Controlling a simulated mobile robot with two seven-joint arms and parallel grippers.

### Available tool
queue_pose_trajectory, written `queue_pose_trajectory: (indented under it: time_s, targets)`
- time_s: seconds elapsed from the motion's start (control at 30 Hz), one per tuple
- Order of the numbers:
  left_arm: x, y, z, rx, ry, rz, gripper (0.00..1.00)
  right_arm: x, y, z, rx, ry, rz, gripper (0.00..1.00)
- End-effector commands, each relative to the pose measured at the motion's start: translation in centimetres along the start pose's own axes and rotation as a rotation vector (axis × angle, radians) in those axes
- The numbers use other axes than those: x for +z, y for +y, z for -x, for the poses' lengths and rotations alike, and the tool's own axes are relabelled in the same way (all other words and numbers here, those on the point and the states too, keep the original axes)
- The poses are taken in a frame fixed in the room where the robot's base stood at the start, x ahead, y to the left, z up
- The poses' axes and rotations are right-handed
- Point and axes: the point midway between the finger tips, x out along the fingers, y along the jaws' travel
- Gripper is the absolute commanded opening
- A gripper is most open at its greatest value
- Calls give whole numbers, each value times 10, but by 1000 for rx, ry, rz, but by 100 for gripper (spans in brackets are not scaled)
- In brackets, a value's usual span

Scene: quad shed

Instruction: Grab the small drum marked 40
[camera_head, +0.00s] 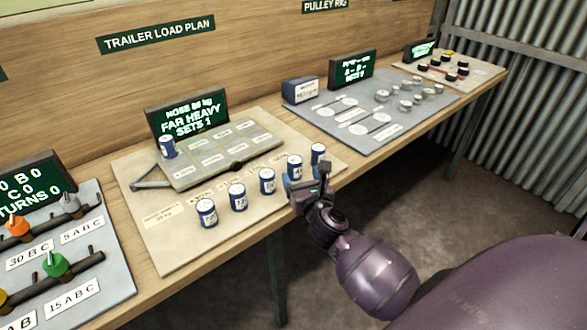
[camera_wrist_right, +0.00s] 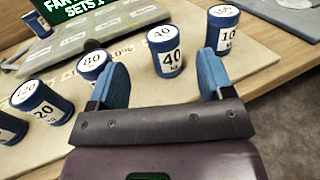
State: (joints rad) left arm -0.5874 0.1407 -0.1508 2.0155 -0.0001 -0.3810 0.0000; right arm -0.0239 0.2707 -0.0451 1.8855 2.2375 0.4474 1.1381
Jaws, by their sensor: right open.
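The small drum marked 40 (camera_head: 294,167) is blue and white and stands upright on the beige board, second from the right in a row of drums. In the right wrist view the 40 drum (camera_wrist_right: 165,58) stands just beyond the fingertips, lined up with the gap between them. My right gripper (camera_head: 308,183) is open and empty, on the near side of the drum at the board's front edge. Its two blue fingers (camera_wrist_right: 163,76) are apart, with nothing between them. My left gripper is not in view.
The drum marked 80 (camera_wrist_right: 93,68) stands left of it, with more drums beyond. Another drum (camera_wrist_right: 224,30) stands to its right. The bench's front edge is close to my gripper.

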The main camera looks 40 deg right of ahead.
Motion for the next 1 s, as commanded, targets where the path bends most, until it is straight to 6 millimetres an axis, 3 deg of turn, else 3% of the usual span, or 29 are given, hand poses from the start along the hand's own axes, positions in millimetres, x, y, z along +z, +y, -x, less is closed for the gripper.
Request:
queue_pose_trajectory:
  time_s: [0.33,0.63,1.0]
  targets:
    - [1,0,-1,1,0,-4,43,0,-1,-27,0,-1,4,74]
    - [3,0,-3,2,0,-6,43,-1,-3,-65,1,0,4,74]
    - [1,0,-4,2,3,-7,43,0,-4,-71,1,1,3,71]
